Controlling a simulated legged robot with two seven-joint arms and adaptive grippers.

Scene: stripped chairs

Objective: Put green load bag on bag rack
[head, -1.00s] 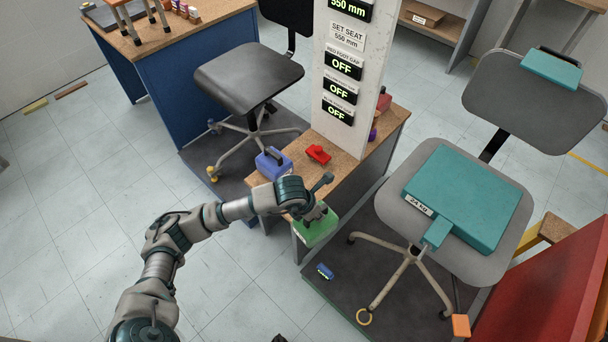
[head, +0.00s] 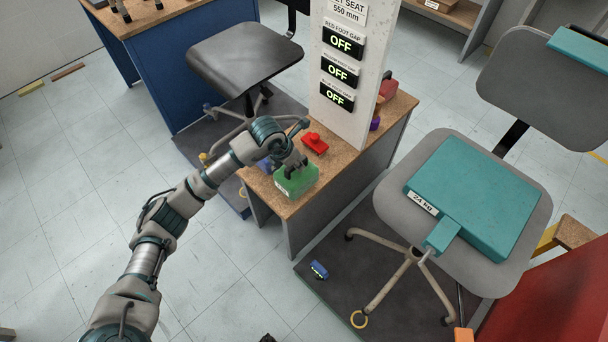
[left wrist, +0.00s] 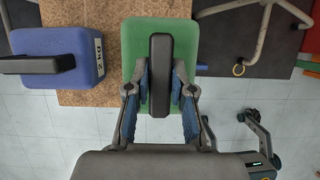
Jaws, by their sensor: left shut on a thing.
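The green load bag (head: 298,181) is a small green block with a pale label and a dark handle. My left gripper (head: 294,165) is shut on its handle from above. In the left wrist view the bag (left wrist: 131,55) hangs between the fingers of my left gripper (left wrist: 160,88), with the dark handle along its middle. The wood-topped bench (head: 345,163), which I take as the bag rack, is under the bag at its front edge. I cannot tell whether the bag touches the top. My right gripper is not in view.
A blue bag (left wrist: 70,50) marked 2 kg sits left of the green bag. A red piece (head: 315,143) lies behind it on the bench. A white post (head: 345,85) with displays rises there. A chair (head: 425,190) bearing a teal block (head: 475,190) stands right.

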